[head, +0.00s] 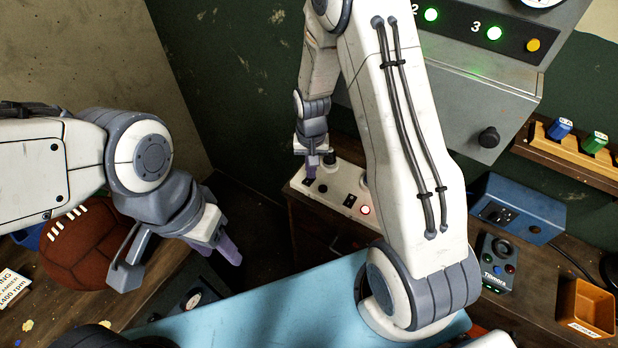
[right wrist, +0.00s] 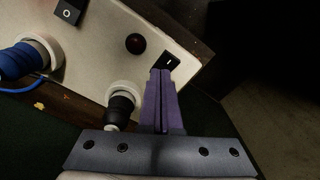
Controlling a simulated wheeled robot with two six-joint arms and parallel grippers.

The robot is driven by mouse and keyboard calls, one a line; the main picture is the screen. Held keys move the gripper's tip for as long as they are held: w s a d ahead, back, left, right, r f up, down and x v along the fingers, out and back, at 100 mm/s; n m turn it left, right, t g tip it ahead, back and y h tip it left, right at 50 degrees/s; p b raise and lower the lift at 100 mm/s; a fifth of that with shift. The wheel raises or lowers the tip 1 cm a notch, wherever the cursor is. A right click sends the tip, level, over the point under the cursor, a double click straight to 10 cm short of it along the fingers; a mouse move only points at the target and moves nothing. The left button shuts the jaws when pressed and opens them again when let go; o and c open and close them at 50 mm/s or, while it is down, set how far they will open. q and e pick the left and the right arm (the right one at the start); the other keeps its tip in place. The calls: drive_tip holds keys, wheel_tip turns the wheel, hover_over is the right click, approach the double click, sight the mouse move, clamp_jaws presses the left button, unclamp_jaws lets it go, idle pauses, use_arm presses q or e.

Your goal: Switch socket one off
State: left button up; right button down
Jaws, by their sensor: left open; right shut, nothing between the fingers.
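A white power strip (head: 335,192) lies on a dark wooden surface beyond the blue panel. The right wrist view shows its end rocker switch (right wrist: 166,62), a dark red unlit lamp (right wrist: 135,43) and another rocker marked O (right wrist: 68,12). In the head view a red lamp (head: 365,210) further along glows. No socket number is readable. My right gripper (head: 309,172) is shut and empty, its purple fingertips (right wrist: 162,72) at the edge of the end rocker; I cannot tell whether they touch it. My left gripper (head: 228,248) is open and empty, far left of the strip.
A black plug (right wrist: 120,105) and a blue plug (right wrist: 20,60) sit in the strip beside my right fingers. A brown leather ball (head: 90,245) is behind my left arm. A blue box (head: 518,210), remote (head: 495,265) and orange bin (head: 585,308) are at the right.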

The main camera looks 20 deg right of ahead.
wheel_tip(320, 180, up, 7)
drive_tip(key=p, duration=0.5)
drive_tip(key=shift+f, duration=0.1)
drive_tip(key=shift+a, duration=0.1)
idle(0.4)
drive_tip(key=s+a+r+n+b, duration=0.2)
drive_tip(key=s+a+r+n, duration=0.4)
drive_tip(key=s+a+r, duration=0.5)
drive_tip(key=s+a+r+n, duration=0.1)
drive_tip(key=s+r+n, duration=0.1)
drive_tip(key=s, duration=0.4)
drive_tip(key=s+a+r+n+y+b, duration=0.1)
drive_tip(key=s+r+n, duration=0.1)
drive_tip(key=s, duration=0.4)
drive_tip(key=shift+s+a+n+b, duration=0.3)
drive_tip(key=shift+s+a+n, duration=0.1)
drive_tip(key=shift+n, duration=0.5)
